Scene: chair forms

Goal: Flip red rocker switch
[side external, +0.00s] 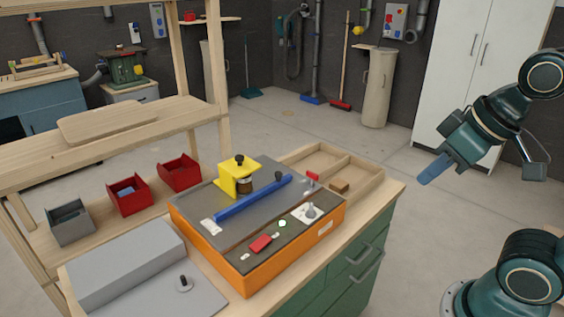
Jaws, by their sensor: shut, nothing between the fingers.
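The red rocker switch (261,244) is on the dark sloping front panel of an orange machine (220,262) on the workbench. Its tilt is too small to tell. A white plate with a grey knob (310,211) and a small pale round button (282,223) are on the same panel, to its right. My gripper (427,179) is shut and empty, in the air at the right, beyond the bench's right edge. It is well apart from the switch and points down and to the left.
A blue bar (252,199) and a yellow block (240,176) stand up from the machine's top. A wooden tray (374,186) lies behind it. A grey machine (128,262) stands at the left front. Red bins (128,196) are on the left shelf. Air between gripper and machine is clear.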

